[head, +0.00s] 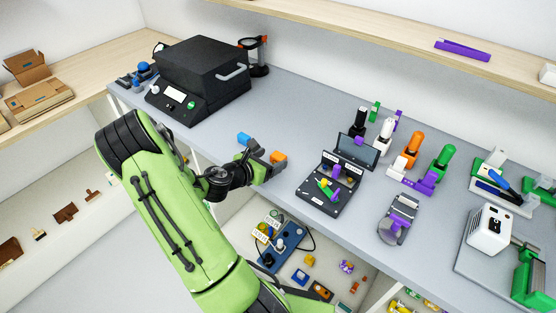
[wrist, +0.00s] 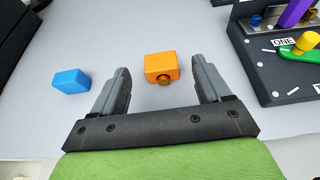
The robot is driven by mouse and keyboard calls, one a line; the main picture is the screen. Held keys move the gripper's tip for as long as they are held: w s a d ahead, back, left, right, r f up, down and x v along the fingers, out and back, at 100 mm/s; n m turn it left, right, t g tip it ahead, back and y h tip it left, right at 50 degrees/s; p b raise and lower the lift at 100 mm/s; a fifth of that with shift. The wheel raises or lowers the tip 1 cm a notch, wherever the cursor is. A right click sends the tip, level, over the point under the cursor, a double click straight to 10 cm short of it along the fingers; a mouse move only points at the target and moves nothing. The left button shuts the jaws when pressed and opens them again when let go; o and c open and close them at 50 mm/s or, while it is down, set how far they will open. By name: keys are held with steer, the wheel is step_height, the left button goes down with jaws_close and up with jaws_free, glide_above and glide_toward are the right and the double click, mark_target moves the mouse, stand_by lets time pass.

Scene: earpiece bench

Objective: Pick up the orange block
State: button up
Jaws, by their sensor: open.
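The orange block (wrist: 161,66) lies on the grey bench top, between and slightly beyond the two open fingers of my gripper (wrist: 163,85) in the wrist view. A small round brownish-gold part shows on its near face. In the head view the orange block (head: 278,157) is just past the tip of my gripper (head: 265,163), partly hidden by it. My gripper is open and holds nothing. I cannot tell whether a finger touches the block.
A blue block (wrist: 71,81) lies left of my gripper, also seen in the head view (head: 244,138). A black open case (head: 333,188) with small parts stands to the right. A black machine (head: 200,78) stands behind left. Bare bench lies behind the block.

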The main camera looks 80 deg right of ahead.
mark_target(279, 154)
steer(key=x, duration=0.3)
steer(key=shift+s+d+f, duration=0.1)
steer(key=shift+d+f, duration=0.1)
steer(key=shift+d, duration=0.05)
steer(key=shift+a, duration=0.15)
steer(key=shift+c, duration=0.2)
steer(key=c, duration=1)
steer(key=shift+r, duration=0.2)
steer(key=shift+c, duration=0.2)
